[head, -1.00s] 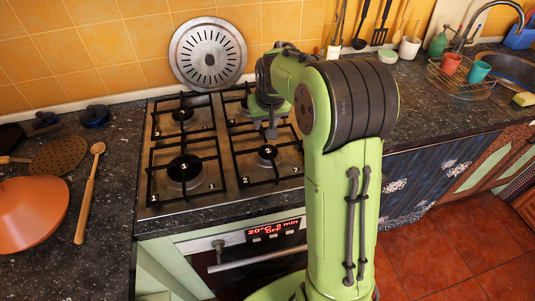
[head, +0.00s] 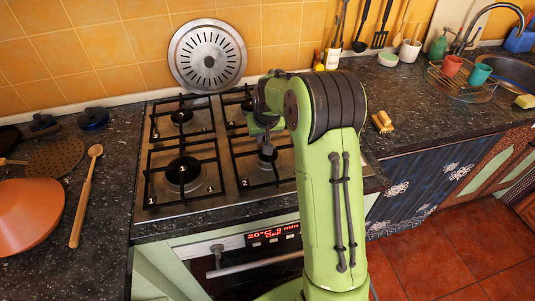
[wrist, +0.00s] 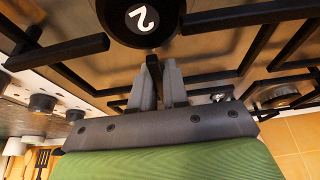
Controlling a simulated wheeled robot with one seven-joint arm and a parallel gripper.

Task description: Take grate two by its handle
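Grate two (head: 262,185) is the black grate on the right front of the hob, marked with a white 2. Its bars (wrist: 60,52) also show in the wrist view, around a black burner cap (wrist: 140,18) marked 2. My gripper (wrist: 157,70) is low over this grate beside the cap, with a short dark bar between its two grey fingers. I cannot tell whether the fingers press on that bar. In the head view my gripper (head: 266,152) points down at the right front burner. My own arm hides the grate's right part.
Grate one (head: 180,200) lies to the left on the hob. A round perforated metal disc (head: 207,55) leans on the tiled wall behind. An orange lid (head: 28,215) and a wooden spoon (head: 85,200) lie on the left counter.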

